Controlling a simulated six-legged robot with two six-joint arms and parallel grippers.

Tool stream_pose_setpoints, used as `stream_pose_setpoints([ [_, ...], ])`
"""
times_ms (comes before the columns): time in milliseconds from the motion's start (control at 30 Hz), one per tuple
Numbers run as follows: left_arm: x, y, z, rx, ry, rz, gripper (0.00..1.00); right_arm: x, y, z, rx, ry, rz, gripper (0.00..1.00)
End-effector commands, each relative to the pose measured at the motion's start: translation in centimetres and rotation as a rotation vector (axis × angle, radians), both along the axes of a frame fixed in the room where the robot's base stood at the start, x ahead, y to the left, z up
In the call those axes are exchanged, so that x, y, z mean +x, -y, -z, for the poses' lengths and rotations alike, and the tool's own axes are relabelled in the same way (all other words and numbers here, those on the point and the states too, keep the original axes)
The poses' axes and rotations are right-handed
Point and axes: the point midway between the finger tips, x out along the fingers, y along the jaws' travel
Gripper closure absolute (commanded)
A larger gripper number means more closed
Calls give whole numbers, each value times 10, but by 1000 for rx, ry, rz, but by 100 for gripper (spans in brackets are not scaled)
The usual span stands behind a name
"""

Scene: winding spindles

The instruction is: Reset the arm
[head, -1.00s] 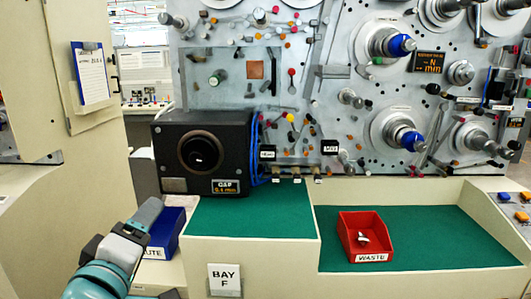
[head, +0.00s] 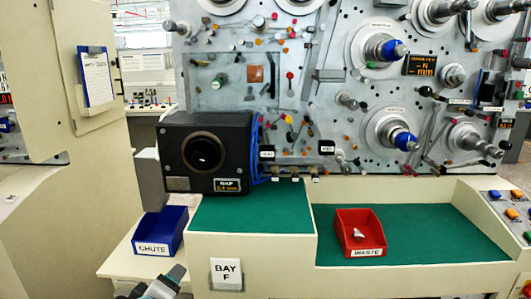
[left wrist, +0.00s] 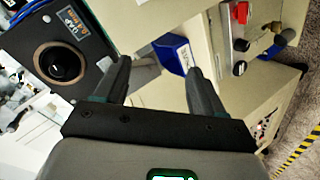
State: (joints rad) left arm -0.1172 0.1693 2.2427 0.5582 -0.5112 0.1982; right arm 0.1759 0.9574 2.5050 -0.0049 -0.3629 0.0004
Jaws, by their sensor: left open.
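My left gripper (left wrist: 157,68) shows in the left wrist view with its two dark fingers spread apart and nothing held between them. Beyond the gap, the blue chute bin (left wrist: 176,50) stands at a distance. The arm touches nothing that I can see. My right arm does not show in either view.
A black box (head: 206,152) with a round opening stands left on the green bench (head: 250,212). A red waste bin (head: 360,232) with a small pale piece inside sits on the lower green surface to the right. The spindle panel (head: 330,100) rises behind.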

Motion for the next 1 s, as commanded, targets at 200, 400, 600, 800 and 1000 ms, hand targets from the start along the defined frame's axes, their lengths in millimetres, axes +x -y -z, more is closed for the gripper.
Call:
stream_pose_setpoints([
  [200,-35,9,164,88,-367,119,31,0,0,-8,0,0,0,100],
  [400,-132,35,296,120,-715,356,31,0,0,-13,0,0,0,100],
  [600,-229,70,353,115,-917,649,31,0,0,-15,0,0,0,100],
  [800,-258,87,352,163,-914,870,31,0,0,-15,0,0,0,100],
  [1000,-257,87,352,168,-912,875,31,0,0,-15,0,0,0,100],
])
